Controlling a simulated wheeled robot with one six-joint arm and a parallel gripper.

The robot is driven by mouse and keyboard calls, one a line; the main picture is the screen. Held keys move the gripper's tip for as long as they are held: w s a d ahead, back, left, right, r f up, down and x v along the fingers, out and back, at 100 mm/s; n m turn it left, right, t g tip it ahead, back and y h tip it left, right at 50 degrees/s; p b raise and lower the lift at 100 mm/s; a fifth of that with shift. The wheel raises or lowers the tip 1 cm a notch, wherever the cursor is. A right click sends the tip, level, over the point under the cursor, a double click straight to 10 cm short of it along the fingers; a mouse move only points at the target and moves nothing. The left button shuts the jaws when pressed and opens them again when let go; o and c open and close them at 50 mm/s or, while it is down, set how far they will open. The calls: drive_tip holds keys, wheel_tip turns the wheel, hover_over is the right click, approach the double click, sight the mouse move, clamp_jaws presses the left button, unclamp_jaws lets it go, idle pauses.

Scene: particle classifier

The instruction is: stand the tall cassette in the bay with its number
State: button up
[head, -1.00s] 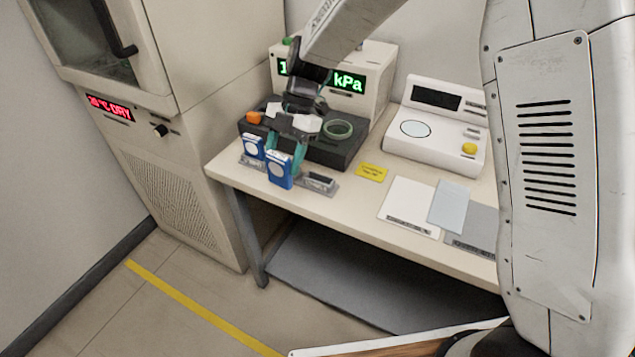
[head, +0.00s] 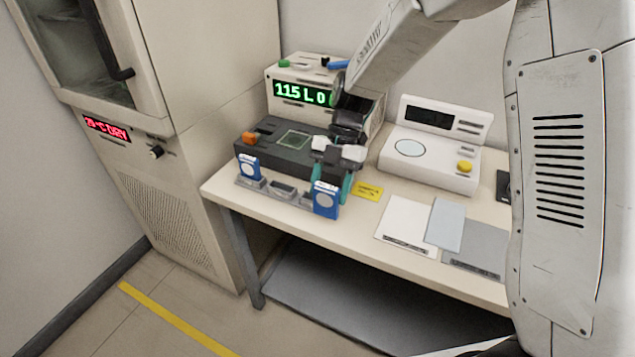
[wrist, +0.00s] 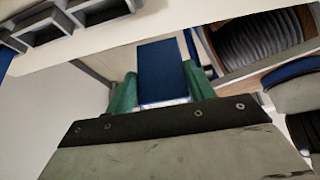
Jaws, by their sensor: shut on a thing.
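My gripper (head: 333,180) is shut on a blue cassette (head: 326,201) with a white round mark, held upright at the right end of the bay row. In the wrist view the cassette (wrist: 162,72) sits between the green fingers. A second blue cassette (head: 248,167) stands in the left bay. The middle grey bay (head: 283,188) is empty. The right bay (head: 304,201) is partly hidden behind the held cassette. Bay openings show at the upper left of the wrist view (wrist: 92,13), apart from the held cassette. I cannot read any numbers on the cassettes or bays.
A black unit (head: 268,148) with an orange knob stands right behind the bays. A yellow label (head: 368,191) lies to the right, then white and grey sheets (head: 404,222). A white instrument (head: 430,160) stands behind them. The table's front edge is close to the bays.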

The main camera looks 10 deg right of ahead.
drive_tip(key=shift+w+a+f, duration=0.25)
drive_tip(key=shift+w+f, duration=0.45)
drive_tip(key=shift+w, duration=0.6)
drive_tip(key=shift+w+a+f, duration=0.25)
drive_tip(key=shift+w+f, duration=0.45)
drive_tip(key=shift+w, duration=0.55)
drive_tip(key=shift+w+a+f, duration=0.25)
drive_tip(key=shift+w+f, duration=0.45)
drive_tip(key=shift+w, duration=0.6)
drive_tip(key=shift+f, duration=0.1)
drive_tip(key=o, duration=1.2)
